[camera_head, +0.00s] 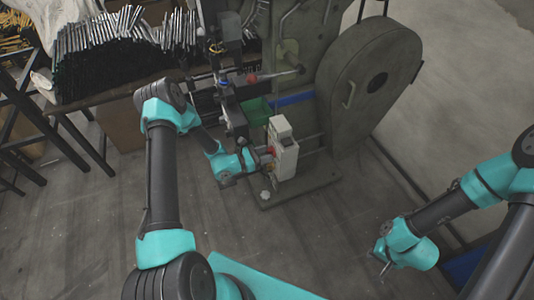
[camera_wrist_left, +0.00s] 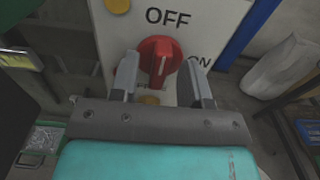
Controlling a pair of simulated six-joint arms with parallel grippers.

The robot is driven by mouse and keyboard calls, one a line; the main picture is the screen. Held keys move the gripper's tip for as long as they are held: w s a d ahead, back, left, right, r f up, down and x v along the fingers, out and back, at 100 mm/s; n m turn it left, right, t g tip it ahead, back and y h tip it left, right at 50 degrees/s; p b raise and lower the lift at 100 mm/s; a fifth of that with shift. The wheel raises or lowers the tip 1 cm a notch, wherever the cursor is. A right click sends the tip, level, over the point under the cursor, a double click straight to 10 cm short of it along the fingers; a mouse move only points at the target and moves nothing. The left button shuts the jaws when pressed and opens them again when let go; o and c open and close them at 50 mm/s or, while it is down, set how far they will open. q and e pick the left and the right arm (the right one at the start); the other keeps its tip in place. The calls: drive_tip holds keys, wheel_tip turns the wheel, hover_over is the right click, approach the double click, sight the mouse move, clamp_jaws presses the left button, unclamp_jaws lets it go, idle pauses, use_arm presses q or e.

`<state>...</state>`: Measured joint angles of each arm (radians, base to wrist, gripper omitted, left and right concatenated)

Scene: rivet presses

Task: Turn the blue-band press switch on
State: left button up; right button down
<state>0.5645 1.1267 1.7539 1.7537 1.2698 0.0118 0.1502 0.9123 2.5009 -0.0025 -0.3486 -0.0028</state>
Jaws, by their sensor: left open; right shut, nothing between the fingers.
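The press's white switch box (camera_head: 284,148) stands right of my left arm, with a blue band (camera_head: 292,98) behind it. In the left wrist view the box face (camera_wrist_left: 215,20) shows "OFF" above a red rotary knob (camera_wrist_left: 160,57) and a partly hidden "ON" at its lower right. The knob's ridge is near upright, with a white mark on its lower part. My left gripper (camera_wrist_left: 163,75) is open, one finger on each side of the knob; contact cannot be told. My right gripper (camera_head: 383,262) is shut and empty, low at the right, away from the box.
The large grey-green press wheel housing (camera_head: 365,80) rises behind the box. A green bin (camera_head: 258,110) sits beside the press. A bench with metal rods (camera_head: 105,50) stands at the back left. The floor in front is clear.

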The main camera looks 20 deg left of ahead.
use_arm(q)
drive_tip(key=shift+w+d, duration=0.35)
drive_tip(key=shift+d, duration=0.05)
clamp_jaws()
